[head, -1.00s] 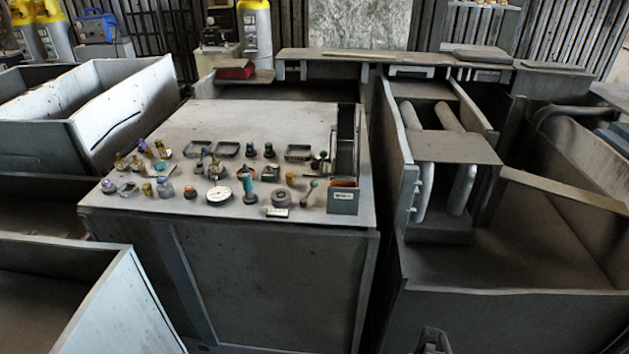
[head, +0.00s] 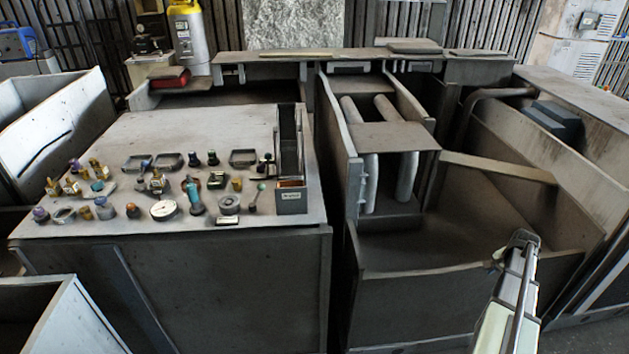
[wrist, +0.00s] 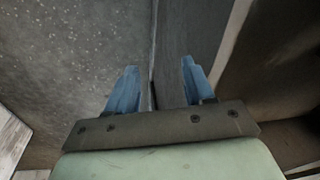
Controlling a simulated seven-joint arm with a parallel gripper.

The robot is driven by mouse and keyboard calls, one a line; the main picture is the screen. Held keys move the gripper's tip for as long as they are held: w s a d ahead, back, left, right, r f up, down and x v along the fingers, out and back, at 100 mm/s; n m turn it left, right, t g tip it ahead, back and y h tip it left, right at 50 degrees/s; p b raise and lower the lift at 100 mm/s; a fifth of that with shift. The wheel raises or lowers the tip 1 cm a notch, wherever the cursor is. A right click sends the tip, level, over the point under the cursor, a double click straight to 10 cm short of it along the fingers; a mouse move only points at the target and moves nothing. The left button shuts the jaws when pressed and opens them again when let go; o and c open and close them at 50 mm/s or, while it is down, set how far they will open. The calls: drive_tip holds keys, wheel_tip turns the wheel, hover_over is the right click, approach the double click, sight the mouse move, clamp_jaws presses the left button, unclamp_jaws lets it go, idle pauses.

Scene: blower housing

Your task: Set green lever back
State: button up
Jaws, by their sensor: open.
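The green lever (head: 261,187) is a thin stick with a green knob on the control panel top (head: 215,122), near its front right, just left of a small grey box. It leans up and to the right. My gripper (wrist: 158,80) shows in the wrist view with two blue fingers apart and nothing between them. A pale part of my arm shows at the lower right of the head view, well to the right of the panel. The lever is not in the wrist view.
Around the lever stand a gauge (head: 164,209), a round grey knob (head: 229,204) and several other knobs and valves. The tall grey box (head: 291,198) rises close on its right. A walled bin (head: 440,275) lies between the panel and my arm.

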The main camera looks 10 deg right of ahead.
drive_tip(key=d+r+m+t+h, duration=0.1)
drive_tip(key=d+r+m, duration=0.1)
drive_tip(key=d+r, duration=0.75)
drive_tip(key=w+a+r+n, duration=0.1)
drive_tip(key=w+a+r, duration=0.3)
drive_tip(key=w+a, duration=0.35)
drive_tip(key=w+a+r, duration=0.4)
drive_tip(key=w+a, duration=0.2)
drive_tip(key=a, duration=0.2)
drive_tip(key=w+a+r+n+y, duration=0.1)
drive_tip(key=w+a+r, duration=0.2)
drive_tip(key=a, duration=0.6)
drive_tip(key=w+a+r+n, duration=0.1)
drive_tip(key=w+a+r, duration=0.3)
drive_tip(key=a, duration=0.5)
drive_tip(key=w+a+r+n+y, duration=0.1)
drive_tip(key=w+a+r, duration=0.2)
drive_tip(key=a, duration=0.6)
drive_tip(key=n+g+y, duration=0.1)
drive_tip(key=n, duration=0.2)
approach(261, 184)
drive_tip(key=f, duration=0.3)
drive_tip(key=w+f, duration=0.1)
drive_tip(key=f, duration=0.5)
drive_tip(key=shift+w+a+f, duration=0.25)
drive_tip(key=shift+w+a, duration=0.05)
drive_tip(key=shift+a, duration=0.1)
